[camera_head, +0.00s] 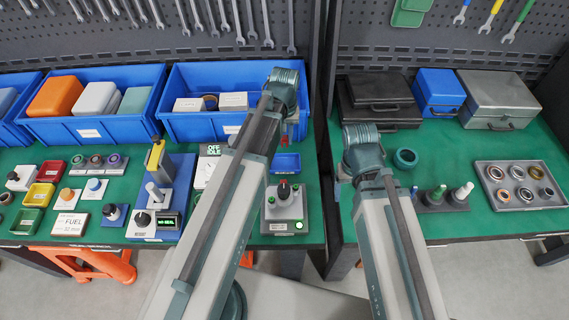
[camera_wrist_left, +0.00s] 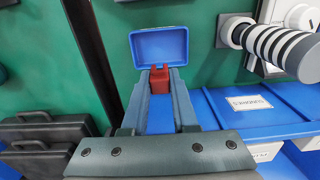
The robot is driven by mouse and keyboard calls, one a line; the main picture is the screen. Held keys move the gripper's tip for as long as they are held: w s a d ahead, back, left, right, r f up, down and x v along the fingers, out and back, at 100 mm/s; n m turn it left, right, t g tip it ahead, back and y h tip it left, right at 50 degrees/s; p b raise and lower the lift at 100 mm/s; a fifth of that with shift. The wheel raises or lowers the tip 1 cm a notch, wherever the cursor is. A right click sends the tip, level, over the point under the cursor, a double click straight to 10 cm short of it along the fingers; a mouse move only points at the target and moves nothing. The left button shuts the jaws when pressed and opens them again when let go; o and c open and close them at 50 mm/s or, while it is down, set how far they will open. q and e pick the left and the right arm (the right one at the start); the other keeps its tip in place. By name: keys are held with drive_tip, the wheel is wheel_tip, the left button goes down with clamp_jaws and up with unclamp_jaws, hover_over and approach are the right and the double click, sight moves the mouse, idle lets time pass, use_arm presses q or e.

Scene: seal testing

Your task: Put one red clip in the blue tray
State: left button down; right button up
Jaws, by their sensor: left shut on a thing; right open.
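The small blue tray (camera_head: 287,163) lies on the green mat behind the grey device with the black knob. It shows in the left wrist view (camera_wrist_left: 160,46) just beyond my fingertips. My left gripper (camera_wrist_left: 159,80) is shut on a red clip (camera_wrist_left: 159,73), which overlaps the tray's near edge in that view. In the head view the clip is mostly hidden by my left gripper (camera_head: 290,122) and appears held above the mat, behind the tray; its exact height is unclear. My right gripper (camera_head: 347,174) is open and empty near the dark gap between the benches; its fingers are mostly hidden.
A large blue bin (camera_head: 190,125) with boxes stands behind and left of my left gripper. A grey knob device (camera_head: 285,212) stands in front of the tray.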

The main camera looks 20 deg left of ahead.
use_arm(q)
drive_tip(key=shift+f+b, duration=4.95)
drive_tip(key=shift+f, duration=0.15)
use_arm(e)
drive_tip(key=shift+f, duration=5.1)
use_arm(q)
drive_tip(key=shift+r, duration=0.15)
use_arm(e)
drive_tip(key=shift+r, duration=0.15)
use_arm(q)
drive_tip(key=c, duration=0.7)
unclamp_jaws()
wheel_tip(320, 180, up, 12)
drive_tip(key=p, duration=1.2)
drive_tip(key=s+d+m, duration=0.2)
drive_tip(key=s+d, duration=0.1)
drive_tip(key=s, duration=0.1)
drive_tip(key=s+d+m, duration=0.2)
drive_tip(key=s+d, duration=0.2)
drive_tip(key=s, duration=0.1)
drive_tip(key=s+d+m+y, duration=0.1)
drive_tip(key=s+d+m, duration=0.2)
drive_tip(key=s, duration=0.2)
drive_tip(key=shift+s+d+r, duration=0.1)
drive_tip(key=shift+s+d, duration=0.1)
drive_tip(key=shift+d, duration=0.05)
use_arm(e)
wheel_tip(320, 180, up, 12)
